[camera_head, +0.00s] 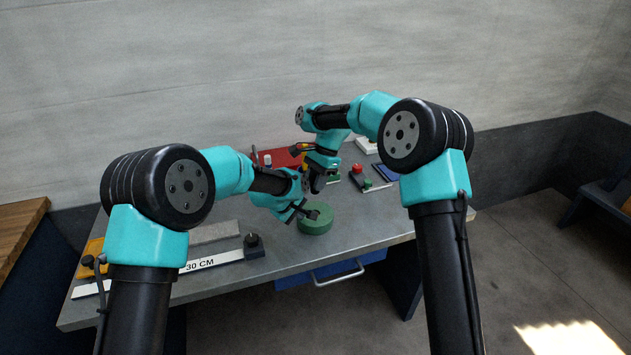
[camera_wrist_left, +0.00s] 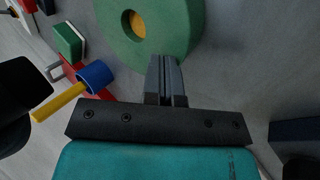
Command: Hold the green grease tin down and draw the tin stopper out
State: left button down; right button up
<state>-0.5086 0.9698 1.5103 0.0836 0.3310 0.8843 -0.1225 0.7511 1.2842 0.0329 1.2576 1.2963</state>
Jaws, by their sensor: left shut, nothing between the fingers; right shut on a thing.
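The green grease tin (camera_head: 316,220) is a low round tin on the bench near its front edge. In the left wrist view its flat top (camera_wrist_left: 178,38) shows a round yellow-orange opening (camera_wrist_left: 135,24) with nothing standing up from it. My left gripper (camera_head: 311,212) is shut and empty, its fingertips at the tin's rim; whether they press on it is unclear. My right gripper (camera_head: 315,188) is behind the tin, apart from it. It is shut on what appears to be the tin stopper, mostly hidden by the fingers. A blue cylinder with a yellow rod (camera_wrist_left: 95,75) shows near a black part.
A red tray (camera_head: 281,158) lies at the back of the bench. A red-topped block (camera_head: 357,170) and a green knob (camera_head: 368,184) stand to the right. A 30 CM rule (camera_head: 212,261) lies at the left. The bench right of the tin is clear.

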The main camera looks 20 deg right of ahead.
pick_arm(q)
jog(key=shift+r, duration=2.5)
